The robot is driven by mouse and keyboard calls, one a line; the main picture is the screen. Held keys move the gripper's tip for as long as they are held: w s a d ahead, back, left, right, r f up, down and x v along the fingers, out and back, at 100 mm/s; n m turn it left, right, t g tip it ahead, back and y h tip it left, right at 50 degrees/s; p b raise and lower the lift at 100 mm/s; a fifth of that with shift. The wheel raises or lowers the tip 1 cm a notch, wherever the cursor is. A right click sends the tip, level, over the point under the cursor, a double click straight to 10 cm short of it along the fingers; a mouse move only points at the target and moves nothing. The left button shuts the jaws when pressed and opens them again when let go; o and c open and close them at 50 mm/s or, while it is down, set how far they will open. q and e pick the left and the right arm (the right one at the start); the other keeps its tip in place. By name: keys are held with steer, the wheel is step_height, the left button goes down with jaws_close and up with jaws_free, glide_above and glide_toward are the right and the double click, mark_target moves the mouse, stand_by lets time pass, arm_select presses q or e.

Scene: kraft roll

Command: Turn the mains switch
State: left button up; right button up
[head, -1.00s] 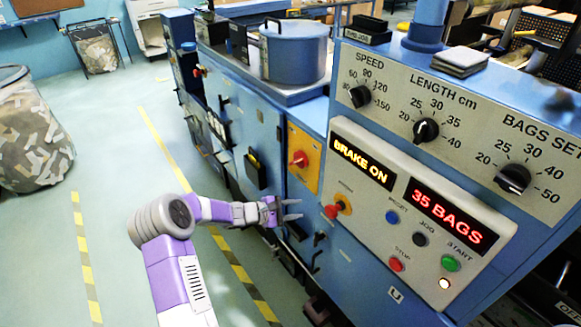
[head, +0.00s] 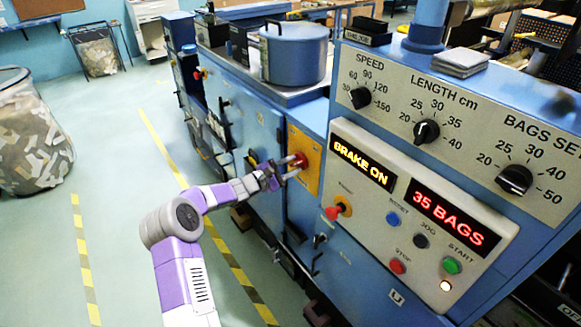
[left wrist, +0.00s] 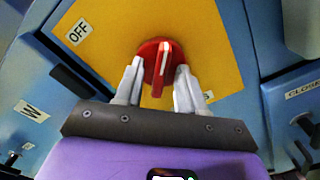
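The mains switch is a red rotary knob (left wrist: 161,64) on a yellow plate (left wrist: 205,30), with an "OFF" label at the upper left of the plate in the left wrist view. In the head view the knob (head: 299,161) sits on its yellow plate (head: 304,178) on the blue machine front, partly hidden by my fingers. My left gripper (left wrist: 158,80) is open, its two fingers one on each side of the knob; I cannot tell if they touch it. It also shows in the head view (head: 290,168). My right gripper is not in view.
The control panel (head: 350,225) right of the switch has a red-on-yellow knob, several buttons, and lit displays reading "BRAKE ON" and "35 BAGS". A blue pot (head: 294,52) stands on top of the machine.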

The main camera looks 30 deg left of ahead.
arm_select(q)
jaws_close()
steer(key=shift+n, duration=0.3)
steer(key=n+p, duration=0.3)
steer(key=n, duration=0.1)
steer(key=shift+r, duration=0.15)
steer(key=n+p, duration=0.3)
steer(key=n, duration=0.2)
steer(key=n+p, duration=0.2)
steer(key=n, duration=0.2)
steer(key=shift+a+f+n+p, duration=0.15)
steer(key=shift+n+p, duration=0.9)
steer(key=shift+n, duration=1.15)
